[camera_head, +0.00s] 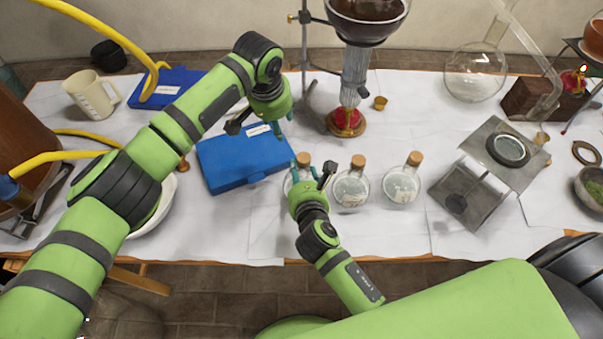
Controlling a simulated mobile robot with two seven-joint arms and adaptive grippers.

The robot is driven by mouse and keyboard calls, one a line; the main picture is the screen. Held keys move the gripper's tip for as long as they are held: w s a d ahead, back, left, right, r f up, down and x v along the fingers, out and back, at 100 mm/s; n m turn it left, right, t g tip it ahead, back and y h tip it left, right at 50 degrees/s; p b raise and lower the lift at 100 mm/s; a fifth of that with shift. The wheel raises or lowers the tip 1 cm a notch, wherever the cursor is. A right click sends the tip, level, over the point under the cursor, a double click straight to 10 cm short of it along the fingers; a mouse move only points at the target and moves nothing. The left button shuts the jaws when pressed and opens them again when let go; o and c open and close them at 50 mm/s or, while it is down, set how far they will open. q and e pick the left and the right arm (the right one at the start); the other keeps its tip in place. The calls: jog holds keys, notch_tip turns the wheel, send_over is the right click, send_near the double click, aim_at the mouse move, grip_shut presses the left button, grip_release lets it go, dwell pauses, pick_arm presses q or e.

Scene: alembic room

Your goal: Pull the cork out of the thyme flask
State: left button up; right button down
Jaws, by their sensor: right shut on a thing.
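Three round glass flasks with corks stand in a row near the table's front edge: the left flask (287,184), the middle flask (350,190) and the right flask (401,186). Their labels are too small to read, so I cannot tell which is thyme. The left flask's cork (303,158) sits at its top. My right gripper (299,177) is shut on the left flask and hides much of it. My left gripper (282,130) points down over the blue box's right edge, behind and left of that cork, apart from it. Its finger opening is unclear.
A blue box (225,168) lies left of the flasks. A metal stand (467,195) is on the right. White cloth between the right flask and that stand is clear.

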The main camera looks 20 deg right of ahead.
pick_arm(q)
notch_tip(320, 180, up, 3)
jog(key=m+g, duration=0.2)
send_over(304, 157)
pick_arm(e)
jog(key=shift+d+f, duration=0.1)
pick_arm(q)
jog(key=shift+s+f+y, duration=0.1)
jog(key=shift+f+y, duration=0.05)
jog(key=shift+y, duration=0.15)
jog(key=shift+a+f, duration=0.1)
jog(key=shift+f, duration=4.2)
grip_shut()
jog(key=shift+r, duration=0.15)
jog(key=shift+r, duration=2.1)
jog(key=shift+r, duration=0.1)
